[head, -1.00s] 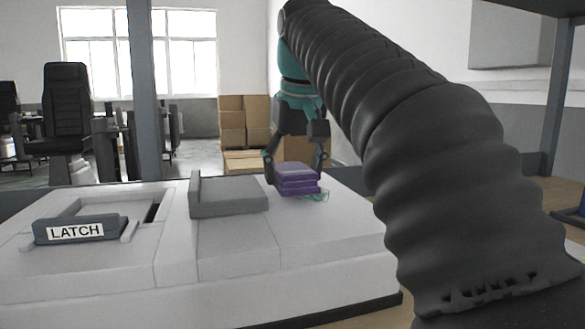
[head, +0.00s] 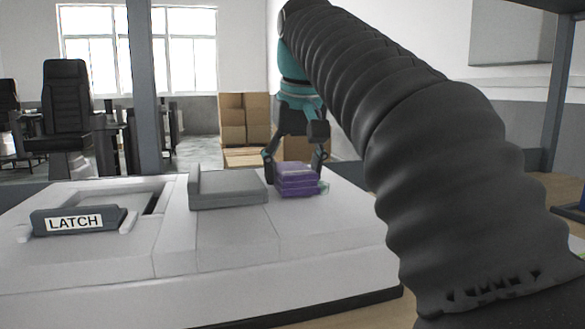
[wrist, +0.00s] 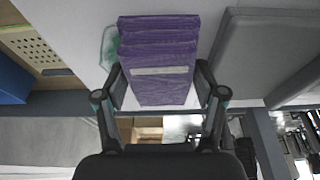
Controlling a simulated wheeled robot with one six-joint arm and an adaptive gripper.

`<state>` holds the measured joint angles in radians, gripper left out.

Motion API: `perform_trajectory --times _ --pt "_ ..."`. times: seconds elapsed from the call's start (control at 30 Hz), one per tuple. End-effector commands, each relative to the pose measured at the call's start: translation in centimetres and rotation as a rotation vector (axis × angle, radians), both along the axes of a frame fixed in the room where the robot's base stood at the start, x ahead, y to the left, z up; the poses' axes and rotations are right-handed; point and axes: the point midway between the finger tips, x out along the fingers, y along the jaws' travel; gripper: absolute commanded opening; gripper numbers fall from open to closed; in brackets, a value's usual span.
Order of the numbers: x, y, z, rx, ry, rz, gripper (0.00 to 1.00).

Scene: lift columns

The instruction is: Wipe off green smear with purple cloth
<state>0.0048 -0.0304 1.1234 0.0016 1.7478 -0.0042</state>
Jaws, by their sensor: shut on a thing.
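The purple cloth (head: 297,181) is a folded, layered block on the white top at the right of the grey raised pad. It also fills the middle of the wrist view (wrist: 160,50). My gripper (head: 296,166) is shut on the cloth, with one finger on each side of it; the fingers also show in the wrist view (wrist: 160,90). The green smear (wrist: 109,46) shows as a pale patch at the cloth's left edge in the wrist view. In the head view a bit of it (head: 323,187) shows at the cloth's right side; the cloth hides any part beneath it.
A grey raised pad (head: 228,188) stands close to the left of the cloth. A dark block labelled LATCH (head: 76,221) sits farther left beside a recess. The white top (head: 315,235) in front of the cloth is clear. Cardboard boxes (head: 244,120) stand behind.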

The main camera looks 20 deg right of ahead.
Motion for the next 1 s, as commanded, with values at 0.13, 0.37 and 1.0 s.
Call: perform_trajectory --times 0.13,0.37,1.0 --pt "0.0 0.0 -0.3 0.0 0.0 0.0 0.42" --pt "0.0 0.0 -0.7 0.0 0.0 0.0 0.42" --pt "0.0 -3.4 -0.4 0.0 -0.001 -0.003 0.42"
